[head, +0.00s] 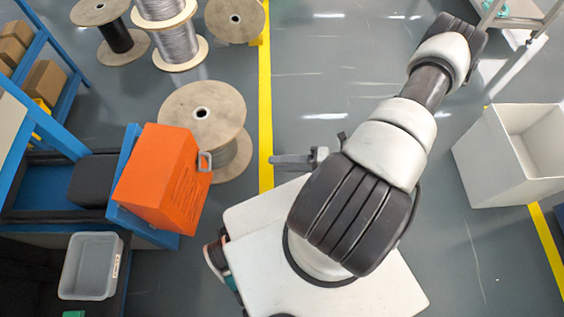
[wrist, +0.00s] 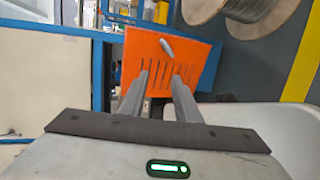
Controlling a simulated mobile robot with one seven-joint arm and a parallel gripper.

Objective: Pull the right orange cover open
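One orange cover (head: 160,182) is in view, a boxy panel on the blue frame at the left of the head view. It has vent slots and a small grey handle (head: 205,161) on its right face. In the wrist view the orange cover (wrist: 165,60) is straight ahead, tilted, with its handle (wrist: 167,47) near the upper middle. My gripper (wrist: 161,74) points at the cover, its two fingers apart with nothing between them. In the head view my gripper (head: 276,161) is right of the handle, with a clear gap. No second orange cover shows.
A wooden cable spool (head: 222,160) stands on the floor behind the cover. More spools (head: 160,12) are at the back. A clear bin (head: 90,266) sits below the cover at left. A white crate (head: 505,155) is at right. Open floor lies beyond the yellow line.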

